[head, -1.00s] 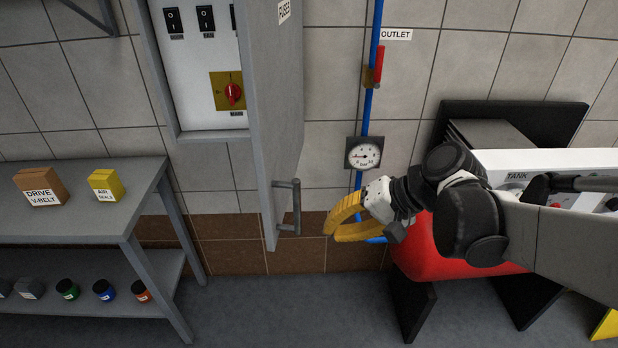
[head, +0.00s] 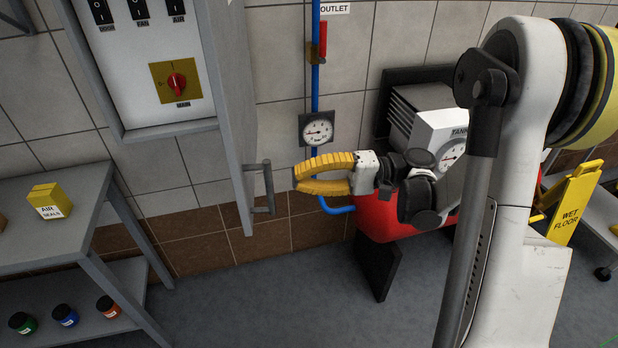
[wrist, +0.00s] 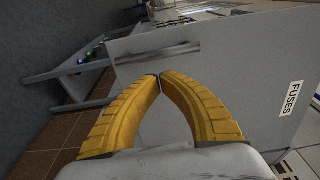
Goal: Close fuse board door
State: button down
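The grey fuse board door (head: 226,100) stands open, swung out from the cabinet and roughly square to the wall. Its grey bar handle (head: 269,190) is on the lower part of the door's outer face. My gripper (head: 296,176) has yellow fingers and is to the right of the handle, with a small gap in the head view. In the wrist view, the fingertips (wrist: 160,78) meet with nothing between them. The handle (wrist: 157,53) lies just beyond them, across the door face (wrist: 235,65). A FUSES label (wrist: 291,98) is on the door.
The open cabinet (head: 160,131) shows switches and a red rotary knob (head: 177,83). A shelf table (head: 75,215) stands at the left. A gauge (head: 317,130) on a blue pipe and a red tank (head: 400,228) are behind my gripper. A wet-floor sign (head: 574,205) stands at right.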

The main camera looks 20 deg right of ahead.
aim_at(247, 181)
jog(key=b+x, duration=0.2)
jog(key=x, duration=0.7)
jog(key=shift+a+t, duration=0.3)
jog(key=shift+a, duration=0.3)
jog(key=w+a+m+t+h+b, duration=0.1)
jog(key=w+a+m+t+h, duration=0.2)
jog(key=w+a, duration=0.7)
jog(key=w+a+m+t+h, duration=0.1)
jog(key=w+a+m+t, duration=0.3)
jog(key=a, duration=1)
jog(key=w+a+m+t+h, duration=0.2)
jog(key=w+h, duration=0.1)
jog(key=w, duration=0.4)
jog(key=w+a+m+t+h+p, duration=0.1)
jog(key=w+a+m+t+h, duration=0.1)
jog(key=w, duration=0.6)
jog(key=w+a+m+t+h, duration=0.2)
jog(key=w+h, duration=0.3)
jog(key=w, duration=0.3)
jog(key=shift+p, duration=0.3)
jog(key=shift+w+r, duration=0.1)
